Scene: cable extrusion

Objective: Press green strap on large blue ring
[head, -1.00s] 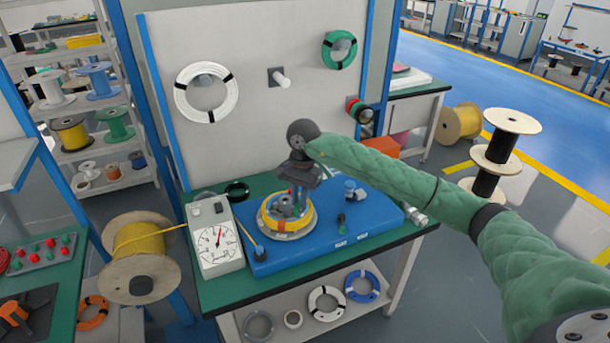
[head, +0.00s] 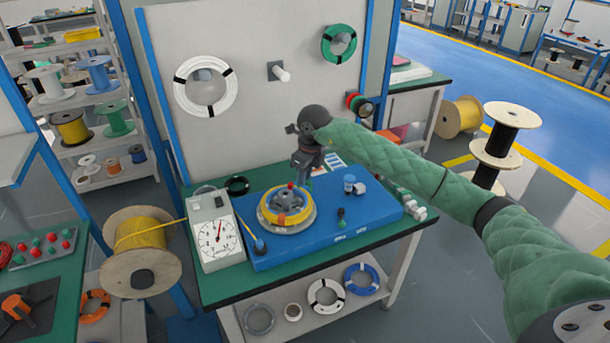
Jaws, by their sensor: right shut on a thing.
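My right gripper (head: 305,179) points down above the back of the blue platform (head: 300,247), behind the yellow coil. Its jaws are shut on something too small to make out. A blue ring (head: 361,282) with bands lies on the shelf under the bench, well below the gripper. I cannot make out a green strap on it. My left gripper is not in view.
The yellow coil (head: 270,211) sits on a round spool fixture on the platform. A dial gauge (head: 215,234) stands at its left. A small blue-topped part (head: 349,183) stands at right. White (head: 326,296) and grey (head: 258,320) rings share the lower shelf. A green ring (head: 339,44) hangs on the board.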

